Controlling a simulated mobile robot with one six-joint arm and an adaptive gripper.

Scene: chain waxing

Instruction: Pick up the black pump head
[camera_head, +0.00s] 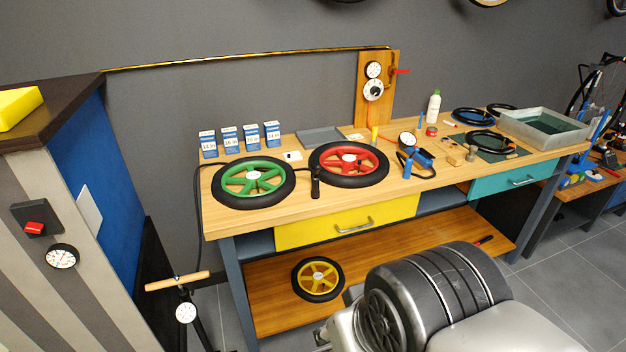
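A small black upright piece (315,182), which looks like the pump head, is at the front of the workbench between the green wheel and the red wheel. It is close to both tyres; I cannot tell whether it touches them. A floor pump with a wooden handle (177,281) and a round white gauge (186,312) stands on the floor left of the bench. A thin black hose (197,190) rises by the bench's left end; its full run is unclear. My gripper is not recognisable in this view.
The green wheel (253,181) and red wheel (348,164) lie flat on the wooden bench (300,207). Blue boxes (229,140) and a grey tray (320,138) stand behind. A yellow drawer (350,222) is below.

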